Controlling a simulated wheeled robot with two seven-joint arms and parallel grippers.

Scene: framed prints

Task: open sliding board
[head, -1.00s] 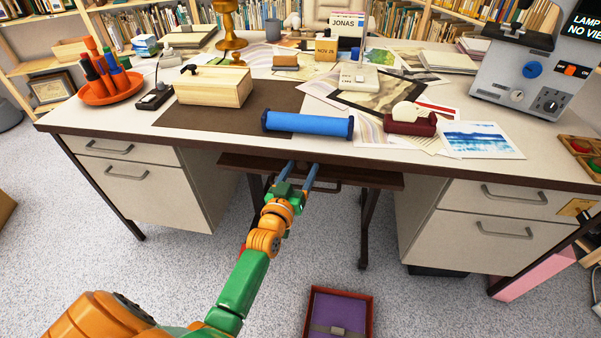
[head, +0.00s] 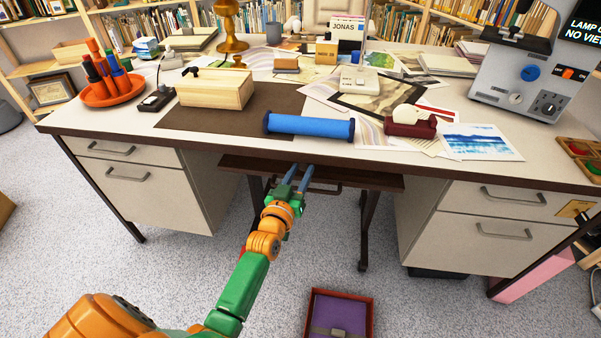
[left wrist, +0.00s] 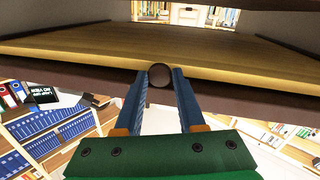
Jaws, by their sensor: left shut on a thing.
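The sliding board (head: 370,179) is a dark brown-fronted panel under the middle of the desk top, between the two drawer pedestals. In the left wrist view its wooden face (left wrist: 215,50) spans the upper part. A round dark knob (left wrist: 159,75) shows at its front edge. My left gripper (head: 300,170) reaches up to the board's front, and in the left wrist view (left wrist: 159,80) its blue fingers are shut on the knob, one on each side. In the head view the fingers hide the knob. My right gripper is not in view.
The desk top (head: 400,165) overhangs the board. Drawer pedestals stand left (head: 130,190) and right (head: 480,225). A blue cylinder (head: 309,127) lies near the desk's front edge. A red tray with a purple item (head: 340,315) is on the floor in front.

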